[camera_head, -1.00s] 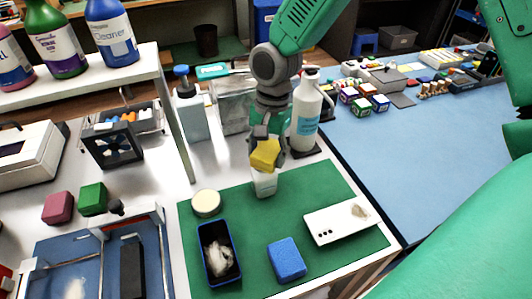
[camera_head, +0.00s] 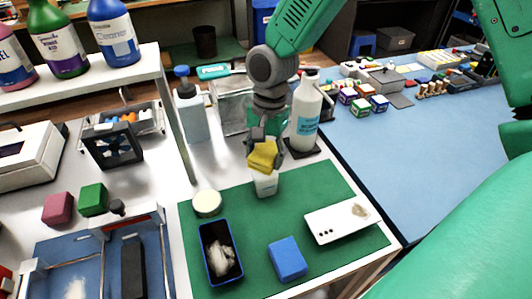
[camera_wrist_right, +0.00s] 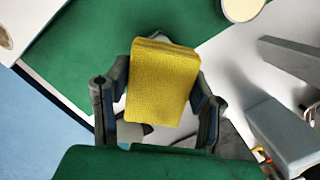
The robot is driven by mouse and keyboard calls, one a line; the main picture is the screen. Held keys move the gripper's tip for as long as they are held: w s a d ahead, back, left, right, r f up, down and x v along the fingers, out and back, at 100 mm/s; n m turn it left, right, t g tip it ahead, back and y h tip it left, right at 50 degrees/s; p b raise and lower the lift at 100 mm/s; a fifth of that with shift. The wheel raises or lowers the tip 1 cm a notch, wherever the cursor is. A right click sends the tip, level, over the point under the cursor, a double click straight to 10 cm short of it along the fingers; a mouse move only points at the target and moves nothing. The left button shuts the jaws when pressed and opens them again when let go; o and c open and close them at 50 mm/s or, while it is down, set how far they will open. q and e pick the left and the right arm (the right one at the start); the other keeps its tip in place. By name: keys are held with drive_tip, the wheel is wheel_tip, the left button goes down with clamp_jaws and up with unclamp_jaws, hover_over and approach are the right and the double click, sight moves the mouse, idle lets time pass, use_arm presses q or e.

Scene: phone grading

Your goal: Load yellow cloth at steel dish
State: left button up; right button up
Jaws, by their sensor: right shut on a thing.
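The yellow cloth (camera_head: 263,155) is a folded, thick pad. My right gripper (camera_head: 266,147) is shut on it and holds it above the back edge of the green mat. In the right wrist view the cloth (camera_wrist_right: 163,82) sits between the two dark fingers of the right gripper (camera_wrist_right: 158,105). I cannot make out a steel dish for certain in either view. My left gripper is not in view.
The green mat (camera_head: 300,205) holds a blue tray (camera_head: 238,279), a blue block (camera_head: 287,259), a white phone (camera_head: 337,223) and a round cream tin (camera_head: 207,203). A white object (camera_head: 266,184) stands below the cloth. A white bottle (camera_head: 305,115) stands close to the gripper.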

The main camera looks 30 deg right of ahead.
drive_tip(key=shift+a+f, duration=0.1)
drive_tip(key=shift+a, duration=0.45)
drive_tip(key=shift+d+f, duration=0.3)
drive_tip(key=shift+d, duration=0.35)
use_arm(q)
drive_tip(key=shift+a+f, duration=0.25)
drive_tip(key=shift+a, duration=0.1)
use_arm(e)
drive_tip(key=shift+a+r, duration=0.1)
drive_tip(key=shift+a, duration=0.35)
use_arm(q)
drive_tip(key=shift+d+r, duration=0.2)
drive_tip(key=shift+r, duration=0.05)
use_arm(e)
drive_tip(key=shift+d, duration=0.3)
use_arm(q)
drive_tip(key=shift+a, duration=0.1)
use_arm(e)
drive_tip(key=shift+a, duration=0.15)
use_arm(q)
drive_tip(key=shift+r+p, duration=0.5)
drive_tip(key=shift+p, duration=0.1)
use_arm(e)
drive_tip(key=shift+f, duration=0.2)
idle(0.6)
